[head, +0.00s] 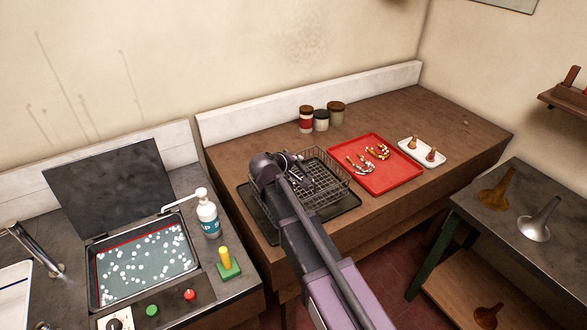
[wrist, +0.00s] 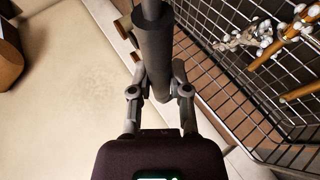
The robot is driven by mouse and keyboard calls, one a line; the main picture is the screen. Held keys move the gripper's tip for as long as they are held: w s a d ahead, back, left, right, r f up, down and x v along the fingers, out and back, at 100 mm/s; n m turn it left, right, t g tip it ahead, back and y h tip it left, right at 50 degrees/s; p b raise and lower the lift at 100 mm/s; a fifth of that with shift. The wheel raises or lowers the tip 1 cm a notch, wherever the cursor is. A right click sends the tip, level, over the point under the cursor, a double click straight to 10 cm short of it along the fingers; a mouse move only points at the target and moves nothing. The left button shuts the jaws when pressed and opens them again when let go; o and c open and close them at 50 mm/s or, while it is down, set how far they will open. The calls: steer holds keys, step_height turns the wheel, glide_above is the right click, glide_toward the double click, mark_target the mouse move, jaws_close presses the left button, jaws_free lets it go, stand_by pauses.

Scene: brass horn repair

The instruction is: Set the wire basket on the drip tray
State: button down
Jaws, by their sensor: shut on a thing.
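The wire basket (head: 324,181) is a dark mesh box over the dark drip tray (head: 346,205) on the brown bench. The tray's rim shows to the left of the basket and in front of it. I cannot tell whether the basket touches the tray. My gripper (wrist: 157,90) is shut on the basket's thick dark grey handle (wrist: 155,52). In the wrist view the basket's mesh (wrist: 225,98) is at the right, with metal instrument parts (wrist: 262,38) inside. In the head view my arm hides the basket's left side and part of the tray.
A red tray (head: 376,178) with brass parts lies right of the basket, with a small white tray (head: 422,153) beyond it. Several jars (head: 321,120) stand behind. On the left are an open-lidded bath (head: 145,265) with white foam and a pump bottle (head: 208,218).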

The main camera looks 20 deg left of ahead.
steer(key=shift+f+b, duration=0.3)
steer(key=shift+f, duration=0.25)
steer(key=c, duration=0.6)
jaws_free()
steer(key=shift+r, duration=0.1)
steer(key=shift+p+v, duration=3.15)
steer(key=shift+v, duration=2.85)
